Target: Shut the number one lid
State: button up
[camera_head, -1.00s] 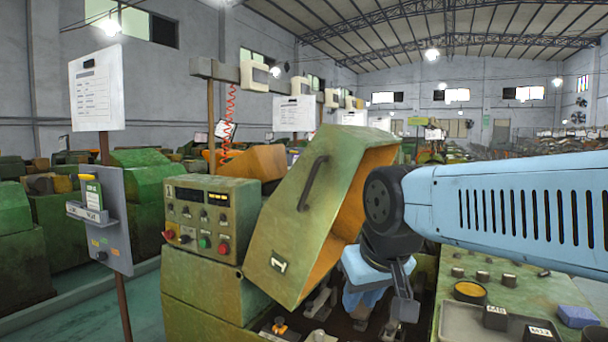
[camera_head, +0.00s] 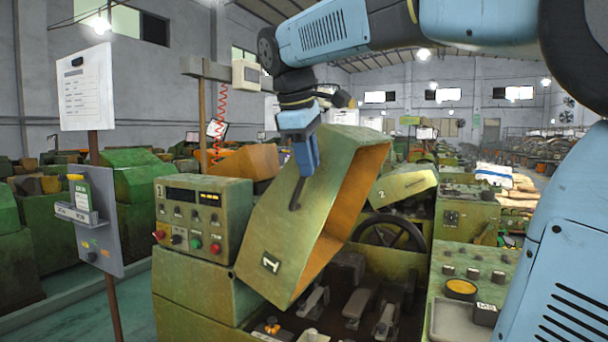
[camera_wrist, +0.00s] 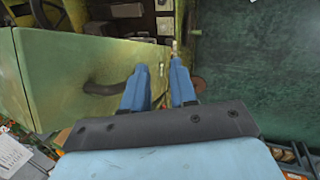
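The number one lid (camera_head: 288,232) is a green metal cover with orange inner faces and a "1" plate at its lower corner. It stands raised and tilted over its machine. Its dark bar handle (camera_head: 296,193) is on the outer face, with the upper part hidden by my gripper (camera_head: 306,172). My blue fingers point down at the upper part of the lid. In the wrist view the lid (camera_wrist: 65,75) fills the left, and its handle (camera_wrist: 105,88) runs behind the left finger. My gripper (camera_wrist: 158,78) has a clear gap between the fingers and nothing seen held. Contact cannot be told.
The machine's control panel (camera_head: 202,220) stands left of the lid. The open machine bay (camera_head: 345,310) shows several clamps and a handwheel (camera_head: 388,235). A second lid (camera_head: 403,186) marked 2 is behind. A sign post (camera_head: 110,270) stands at the left.

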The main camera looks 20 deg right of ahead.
jog(key=w+a+r+n+g+h, duration=0.25)
jog(key=w+r+n, duration=0.25)
jog(key=w+r, duration=0.3)
jog(key=shift+t+y, duration=0.35)
jog(key=shift+t, duration=0.1)
jog(key=x, duration=1.3)
jog(key=shift+w+f, duration=0.25)
jog(key=shift+f, duration=0.1)
jog(key=shift+a, duration=0.1)
grip_shut()
